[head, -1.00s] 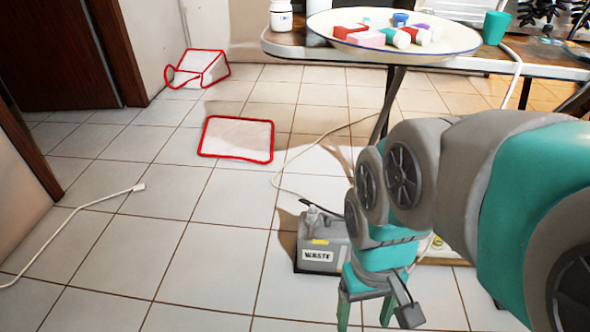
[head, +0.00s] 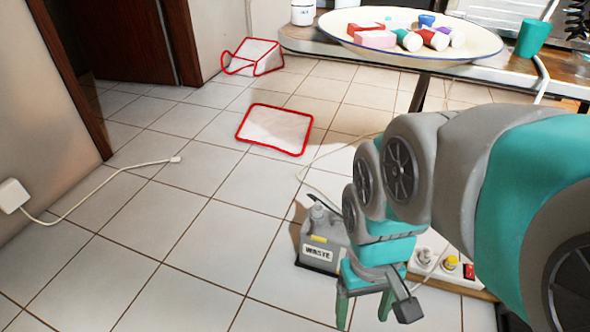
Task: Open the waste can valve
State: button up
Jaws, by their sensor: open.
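The waste can (head: 319,252) is a grey box with a white "WASTE" label and a small yellow label. It stands on the tiled floor, left of my arm. A grey fitting (head: 318,212) rises from its top; I cannot tell whether this valve is open or shut. My arm hides the can's right side. My gripper (head: 363,306) has two teal fingers pointing down, spread apart with nothing seen between them. It shows in front of the can and to its lower right in the picture, apart from the fitting.
A table (head: 300,36) at the back holds a wide tray (head: 487,45) of small boxes and cups. A red-edged white mat (head: 274,130) and a white cable (head: 110,176) lie on the floor. The left floor is mostly clear.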

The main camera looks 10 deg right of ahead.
aim_at(310, 235)
jog(key=j+z, duration=0.5)
jog(key=j, duration=0.15)
jog(key=j+z, duration=0.5)
jog(key=j, duration=0.15)
jog(key=k+l, duration=0.15)
